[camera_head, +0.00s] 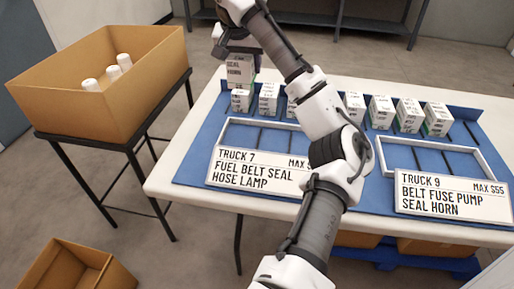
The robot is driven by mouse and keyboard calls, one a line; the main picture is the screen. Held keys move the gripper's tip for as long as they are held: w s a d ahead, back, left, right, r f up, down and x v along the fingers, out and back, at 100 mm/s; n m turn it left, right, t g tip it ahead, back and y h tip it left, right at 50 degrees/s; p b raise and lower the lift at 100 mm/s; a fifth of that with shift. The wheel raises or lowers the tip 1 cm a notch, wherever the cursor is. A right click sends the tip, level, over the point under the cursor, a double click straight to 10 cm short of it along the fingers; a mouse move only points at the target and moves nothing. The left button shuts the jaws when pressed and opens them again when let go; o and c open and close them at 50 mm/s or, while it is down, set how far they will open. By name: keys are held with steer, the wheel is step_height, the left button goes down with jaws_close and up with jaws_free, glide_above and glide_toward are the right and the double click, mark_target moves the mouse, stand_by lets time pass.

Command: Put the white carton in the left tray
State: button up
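My gripper (238,52) is at the back left of the table, over the left end of the carton row. The arm hides part of the grip. The left tray (218,133) is a white frame on the blue mat behind the TRUCK 7 sign (258,172). The arm covers its right part; its visible sections look empty. The held carton is behind the tray, outside it.
Several white cartons (380,112) stand along the table's back edge. The right tray (386,160) sits behind the TRUCK 9 sign (453,195). A cardboard box (75,112) with three white bottles stands on a black stand at left. Another box (75,270) is on the floor.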

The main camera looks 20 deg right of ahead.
steer(key=shift+a+f, duration=0.15)
steer(key=shift+a, duration=0.2)
step_height(320, 180, down, 20)
steer(key=shift+r+b, duration=0.15)
steer(key=shift+b, duration=0.8)
steer(key=o, duration=1.2)
steer(key=shift+c, duration=0.2)
steer(key=p+v, duration=0.1)
steer(key=v, duration=1.1)
steer(key=shift+a, duration=0.1)
